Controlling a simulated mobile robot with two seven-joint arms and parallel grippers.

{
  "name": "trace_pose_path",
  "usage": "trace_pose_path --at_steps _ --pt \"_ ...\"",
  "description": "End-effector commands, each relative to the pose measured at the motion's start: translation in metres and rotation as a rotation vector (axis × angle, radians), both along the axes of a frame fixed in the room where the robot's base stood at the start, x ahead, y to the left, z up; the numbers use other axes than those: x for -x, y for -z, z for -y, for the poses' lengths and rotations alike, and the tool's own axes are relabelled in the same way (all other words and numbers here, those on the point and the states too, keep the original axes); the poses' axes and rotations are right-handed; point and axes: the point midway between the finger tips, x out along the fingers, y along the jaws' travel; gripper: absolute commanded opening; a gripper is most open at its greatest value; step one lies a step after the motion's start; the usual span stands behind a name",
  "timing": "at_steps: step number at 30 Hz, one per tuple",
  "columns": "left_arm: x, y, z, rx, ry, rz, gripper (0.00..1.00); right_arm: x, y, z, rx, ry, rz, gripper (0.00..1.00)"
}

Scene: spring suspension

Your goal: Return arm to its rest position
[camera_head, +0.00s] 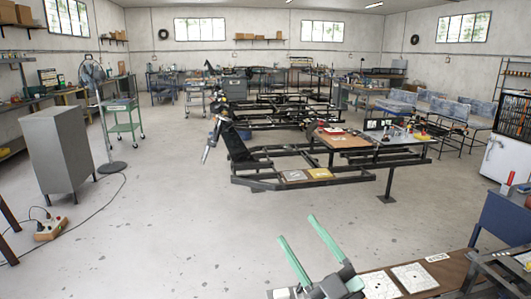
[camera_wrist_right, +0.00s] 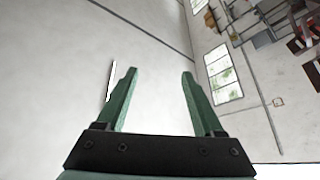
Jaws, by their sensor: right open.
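My right gripper (camera_head: 297,229) shows at the bottom middle of the head view, with two long teal fingers spread apart and pointing up and away. It is open and empty, in front of the bare concrete floor and at the left end of a brown bench (camera_head: 455,270). In the right wrist view the fingers of the gripper (camera_wrist_right: 158,74) are also apart, with nothing between them but a pale wall behind. My left gripper is in neither view.
Two white square plates (camera_head: 411,277) lie on the bench, right of the gripper. A black metal frame (camera_head: 270,185) stands farther back. A grey cabinet (camera_head: 68,140) and a fan (camera_head: 92,75) are at left. Open floor (camera_head: 170,220) lies between.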

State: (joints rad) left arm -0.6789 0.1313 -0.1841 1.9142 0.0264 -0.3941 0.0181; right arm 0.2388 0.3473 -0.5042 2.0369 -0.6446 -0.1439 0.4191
Motion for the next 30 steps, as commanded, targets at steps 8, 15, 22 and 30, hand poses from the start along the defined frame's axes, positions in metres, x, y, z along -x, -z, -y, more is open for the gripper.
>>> trace_pose_path --at_steps 8,15,22,30 --pt "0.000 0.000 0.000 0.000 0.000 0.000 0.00 0.022 0.131 0.092 -0.154 0.375 -0.599 0.69" --pt "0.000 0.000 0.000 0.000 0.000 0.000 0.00 0.115 0.245 0.134 -0.144 0.556 -1.146 0.69" --pt "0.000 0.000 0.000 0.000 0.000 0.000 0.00 0.197 0.292 0.144 -0.093 0.600 -1.482 0.69" --pt "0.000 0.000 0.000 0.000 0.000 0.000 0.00 0.267 0.317 0.144 -0.038 0.590 -1.739 0.69"
